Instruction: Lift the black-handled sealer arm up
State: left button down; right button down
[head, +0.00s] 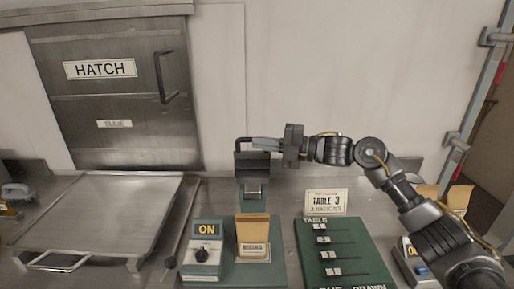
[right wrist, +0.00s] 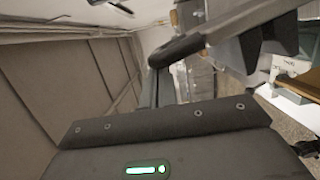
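The sealer's arm (head: 252,164) stands raised behind the packet, with its black handle (head: 240,146) at the top. My right gripper (head: 264,144) reaches in from the right with its fingertips at the handle. In the right wrist view the dark handle (right wrist: 178,48) meets a grey finger. I cannot make out whether the fingers are closed on it. The sealer's base (head: 262,275) carries an upright tan packet (head: 252,229) with a label. Its control box (head: 202,256) has a black knob and a plate reading ON. My left gripper is not in view.
A green board (head: 345,245) with several sliders lies right of the sealer, below a TABLE 3 sign (head: 326,202). A large metal tray (head: 100,200) lies left, below the closed hatch (head: 115,85). The wall behind the sealer is bare.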

jog(key=shift+w+d+r, duration=0.15)
jog(key=shift+w+r, duration=0.05)
jog(key=shift+w, duration=0.05)
jog(key=shift+d, duration=0.1)
jog(key=shift+d, duration=0.3)
jog(key=b+v, duration=0.1)
jog(key=v, duration=0.8)
jog(key=shift+s+f+b, duration=0.2)
jog(key=shift+s+b, duration=0.1)
jog(key=shift+s, duration=0.05)
